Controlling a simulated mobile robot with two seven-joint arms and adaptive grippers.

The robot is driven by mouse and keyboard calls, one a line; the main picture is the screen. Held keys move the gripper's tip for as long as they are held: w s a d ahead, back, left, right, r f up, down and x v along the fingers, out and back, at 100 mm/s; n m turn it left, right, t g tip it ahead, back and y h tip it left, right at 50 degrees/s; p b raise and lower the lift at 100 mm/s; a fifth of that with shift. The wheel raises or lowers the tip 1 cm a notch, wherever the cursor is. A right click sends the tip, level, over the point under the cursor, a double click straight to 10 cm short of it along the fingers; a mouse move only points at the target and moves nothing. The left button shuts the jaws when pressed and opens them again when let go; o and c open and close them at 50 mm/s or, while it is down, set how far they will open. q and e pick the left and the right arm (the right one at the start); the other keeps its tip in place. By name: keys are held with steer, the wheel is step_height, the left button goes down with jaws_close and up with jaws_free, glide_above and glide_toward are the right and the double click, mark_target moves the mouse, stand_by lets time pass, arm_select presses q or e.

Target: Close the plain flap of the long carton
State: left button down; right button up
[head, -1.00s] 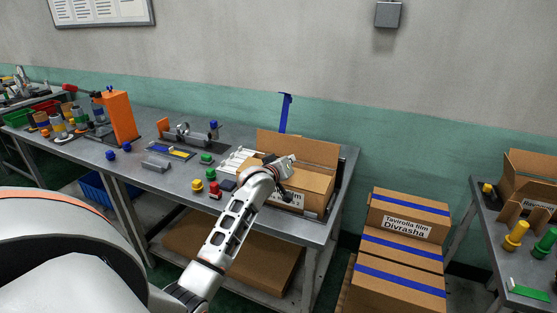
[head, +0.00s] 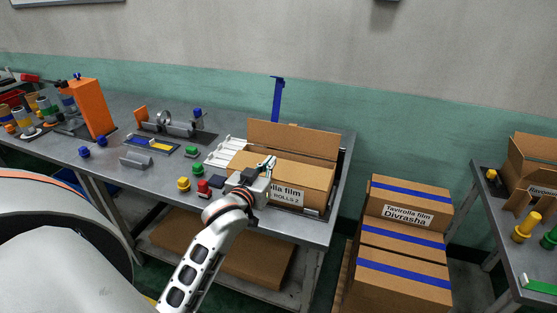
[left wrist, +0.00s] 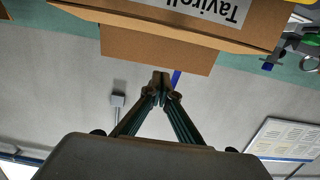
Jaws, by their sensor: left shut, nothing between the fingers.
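The long carton (head: 300,196) lies near the right end of the metal workbench, its printed label facing front. Its back flap (head: 295,138) stands upright, a plain brown panel. A front panel (head: 290,172) lies nearly flat over the carton top. My left gripper (head: 268,163) is at the front left part of the carton, fingers pointing up and back; it is shut and empty. In the left wrist view the picture is upside down: the closed fingertips (left wrist: 161,78) appear near the edge of the upright flap (left wrist: 160,48), and the carton label shows above. Contact cannot be told. My right gripper is out of view.
Yellow (head: 184,184), red (head: 203,188) and green (head: 193,152) knobs stand left of my gripper. A blue post (head: 277,100) rises behind the carton. Stacked cartons (head: 408,215) stand to the right of the bench.

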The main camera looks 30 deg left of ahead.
arm_select(q)
glide_above(279, 166)
steer(key=shift+d+f, duration=0.1)
steer(key=shift+f, duration=0.35)
step_height(279, 166, down, 3)
steer(key=shift+s+r, duration=0.1)
steer(key=shift+f, duration=0.65)
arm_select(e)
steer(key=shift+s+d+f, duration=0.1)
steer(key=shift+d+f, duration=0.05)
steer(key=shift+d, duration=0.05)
